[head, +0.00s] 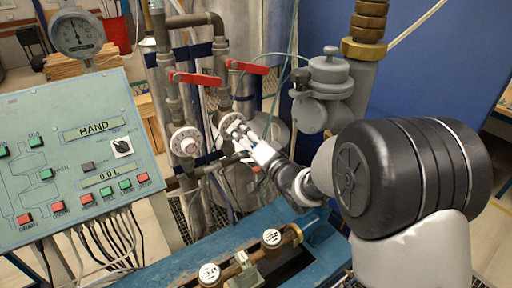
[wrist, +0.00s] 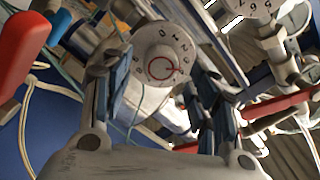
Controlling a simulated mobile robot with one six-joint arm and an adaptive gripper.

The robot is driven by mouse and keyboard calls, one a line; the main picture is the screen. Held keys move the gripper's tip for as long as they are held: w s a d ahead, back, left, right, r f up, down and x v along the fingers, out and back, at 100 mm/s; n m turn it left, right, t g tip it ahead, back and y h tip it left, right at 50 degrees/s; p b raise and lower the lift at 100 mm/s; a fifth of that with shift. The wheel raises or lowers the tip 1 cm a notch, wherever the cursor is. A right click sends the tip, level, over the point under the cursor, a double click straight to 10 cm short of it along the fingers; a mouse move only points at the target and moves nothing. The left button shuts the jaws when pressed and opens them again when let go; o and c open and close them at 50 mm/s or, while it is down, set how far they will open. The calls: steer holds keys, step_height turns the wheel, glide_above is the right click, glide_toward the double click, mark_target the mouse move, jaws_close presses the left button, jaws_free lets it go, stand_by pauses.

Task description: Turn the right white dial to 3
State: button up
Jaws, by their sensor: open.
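The right white dial (head: 231,125) sits on the pipework in the head view, partly covered by my gripper (head: 242,137). In the wrist view the same dial (wrist: 163,55) faces the camera between the two fingers of my open gripper (wrist: 160,75). The dial has black digits around its rim and a red ring with a short red line toward the lower right of that picture. I cannot read for sure which digit it marks. A gap shows on both sides of the dial; contact cannot be told. The left white dial (head: 186,141) is apart from the gripper and also shows in the wrist view (wrist: 258,8).
Red lever handles (head: 196,79) and (head: 247,67) sit above the dials. A control panel (head: 75,160) reading HAND and 0.0 L stands at the left. A grey valve body (head: 325,85) is right of the dials. Blue bench (head: 215,258) with two meters lies below.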

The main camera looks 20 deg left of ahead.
steer(key=v, duration=0.9)
steer(key=shift+s+d, duration=0.2)
steer(key=shift+s, duration=0.05)
